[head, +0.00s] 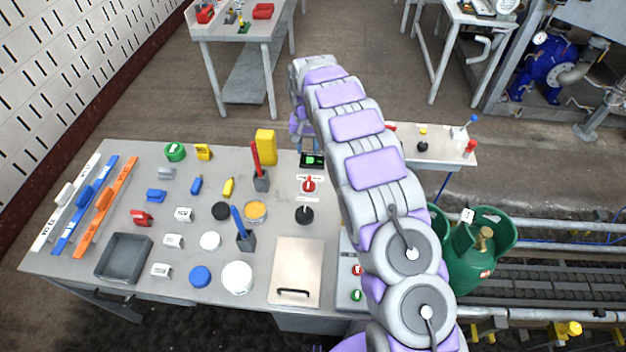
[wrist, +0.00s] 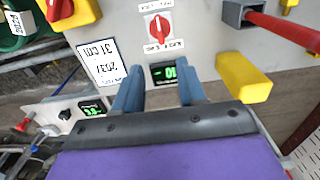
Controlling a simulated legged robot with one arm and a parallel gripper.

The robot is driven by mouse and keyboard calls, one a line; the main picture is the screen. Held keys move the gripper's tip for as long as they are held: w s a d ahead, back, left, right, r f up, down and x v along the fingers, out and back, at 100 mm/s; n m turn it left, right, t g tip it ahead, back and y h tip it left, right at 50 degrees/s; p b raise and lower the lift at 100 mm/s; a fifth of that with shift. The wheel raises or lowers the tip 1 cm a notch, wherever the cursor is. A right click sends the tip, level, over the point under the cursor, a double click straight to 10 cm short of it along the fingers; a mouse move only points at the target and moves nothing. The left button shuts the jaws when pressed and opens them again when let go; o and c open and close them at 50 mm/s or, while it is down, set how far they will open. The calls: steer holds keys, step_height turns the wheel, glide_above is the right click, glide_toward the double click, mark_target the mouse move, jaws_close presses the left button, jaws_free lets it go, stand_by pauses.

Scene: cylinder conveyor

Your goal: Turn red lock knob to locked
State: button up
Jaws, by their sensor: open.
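The red lock knob (head: 308,184) sits on a white labelled plate on the table, right of the middle. In the wrist view the red knob (wrist: 159,27) shows at top centre, its grip bar close to upright in the picture and its plate lettering upside down. My gripper (wrist: 160,80) is open, with two blue-grey fingers apart and nothing between them. The fingertips are below the knob in the wrist view, short of it and not touching it. A small display with green digits (wrist: 163,72) shows between the fingers. In the head view my arm hides most of the gripper.
A yellow block (wrist: 243,77) and a red-handled tool (wrist: 280,28) stand right of the knob in the wrist view. A black knob (head: 304,215) lies nearer on the table, with a metal plate (head: 295,270) below. Green gas cylinders (head: 482,250) stand right of the table.

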step_height(320, 180, down, 3)
steer(key=a, duration=0.2)
steer(key=b, duration=0.2)
glide_above(309, 182)
steer(key=d, duration=0.1)
step_height(309, 182, down, 8)
steer(key=shift+f, duration=0.1)
steer(key=f, duration=0.2)
steer(key=a+f, duration=0.2)
steer(key=f, duration=0.1)
steer(key=shift+w+a+f, duration=0.1)
steer(key=shift+a+f, duration=0.05)
steer(key=shift+f, duration=0.3)
steer(key=shift+d, duration=0.9)
steer(key=c, duration=0.3)
steer(key=shift+a, duration=0.6)
jaws_close()
steer(key=shift+d, duration=0.3)
